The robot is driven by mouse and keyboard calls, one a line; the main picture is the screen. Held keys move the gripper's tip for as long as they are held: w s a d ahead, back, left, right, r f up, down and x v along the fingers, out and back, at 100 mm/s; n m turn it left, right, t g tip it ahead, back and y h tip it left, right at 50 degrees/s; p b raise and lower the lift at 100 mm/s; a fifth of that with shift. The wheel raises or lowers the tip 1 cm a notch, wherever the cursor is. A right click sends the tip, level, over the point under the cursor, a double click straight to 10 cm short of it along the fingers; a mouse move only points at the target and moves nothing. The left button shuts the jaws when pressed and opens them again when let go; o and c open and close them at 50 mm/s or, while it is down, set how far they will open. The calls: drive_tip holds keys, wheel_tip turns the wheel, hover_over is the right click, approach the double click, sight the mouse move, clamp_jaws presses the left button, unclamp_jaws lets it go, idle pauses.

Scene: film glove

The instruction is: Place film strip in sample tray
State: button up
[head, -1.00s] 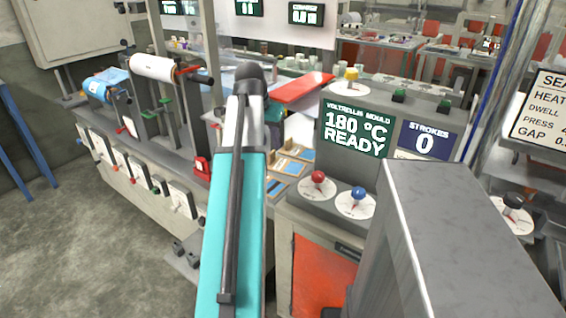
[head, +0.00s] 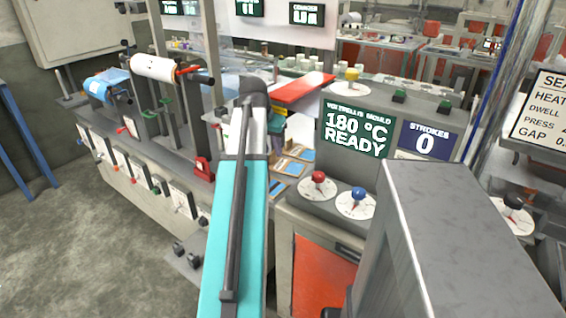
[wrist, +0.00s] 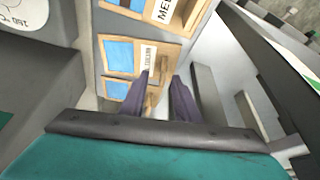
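My gripper (wrist: 162,80) shows in the wrist view with its two dark fingers apart. I see no film strip held between them. In the head view the trays (head: 283,178) lie just right of my arm, which hides my gripper. I cannot tell which blue piece, if any, is the film strip.
The mould machine (head: 352,145) with red and blue knobs stands right of the trays. A bench with a white roll (head: 155,68) and a blue roll (head: 105,84) is at left. A red board (head: 303,88) lies behind. The floor at lower left is clear.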

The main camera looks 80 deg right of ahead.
sight(273, 153)
drive_tip(key=shift+x, duration=1.75)
drive_tip(key=shift+w, duration=0.1)
clamp_jaws()
